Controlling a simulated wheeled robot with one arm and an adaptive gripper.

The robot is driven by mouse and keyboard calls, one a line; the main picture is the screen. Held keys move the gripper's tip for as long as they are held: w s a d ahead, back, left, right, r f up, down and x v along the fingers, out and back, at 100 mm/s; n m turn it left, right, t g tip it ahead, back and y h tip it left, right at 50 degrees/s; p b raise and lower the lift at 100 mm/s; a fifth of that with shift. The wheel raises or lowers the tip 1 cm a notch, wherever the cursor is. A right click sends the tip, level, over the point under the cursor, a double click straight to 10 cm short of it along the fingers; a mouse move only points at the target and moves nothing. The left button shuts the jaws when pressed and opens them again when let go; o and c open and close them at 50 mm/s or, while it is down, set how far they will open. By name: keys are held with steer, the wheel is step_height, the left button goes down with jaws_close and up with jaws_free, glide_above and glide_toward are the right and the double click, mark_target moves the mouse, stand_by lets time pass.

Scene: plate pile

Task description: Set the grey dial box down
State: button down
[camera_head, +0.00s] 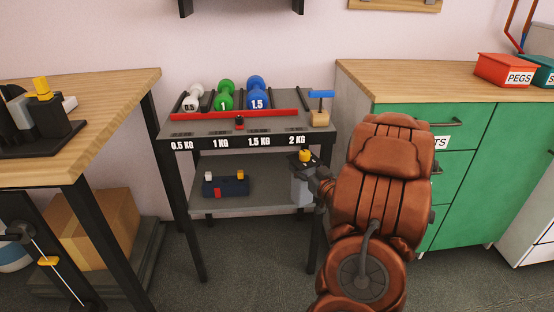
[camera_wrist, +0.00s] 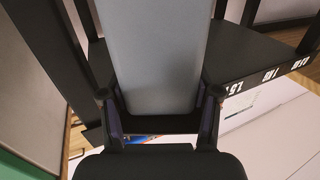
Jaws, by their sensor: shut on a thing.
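The grey dial box (camera_head: 301,189) is upright, with a black and yellow dial on its top. It is at the right end of the stand's lower shelf (camera_head: 262,202), below the 2 KG label. I cannot tell whether its base touches the shelf. My gripper (camera_head: 317,184) comes in from the right, partly hidden by my arm. In the wrist view my gripper (camera_wrist: 160,100) has a finger on each side of the box (camera_wrist: 153,50) and is shut on it.
A dark blue block (camera_head: 226,187) with yellow and red parts is on the lower shelf's left half. The upper shelf holds dumbbells (camera_head: 224,95) and a red bar (camera_head: 236,119). The stand's black legs (camera_head: 317,235) are close by. A green cabinet (camera_head: 464,190) stands at right.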

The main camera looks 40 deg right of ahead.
steer(key=w+d+f+b, duration=0.1)
steer(key=w+f+b, duration=0.1)
steer(key=w, duration=0.4)
steer(key=w+f+b, duration=0.2)
steer(key=w+b, duration=0.1)
steer(key=w, duration=0.4)
steer(key=shift+w+d+f, duration=0.3)
steer(key=shift+d, duration=0.1)
steer(key=shift+c, duration=1.2)
jaws_free()
steer(key=shift+f, duration=0.15)
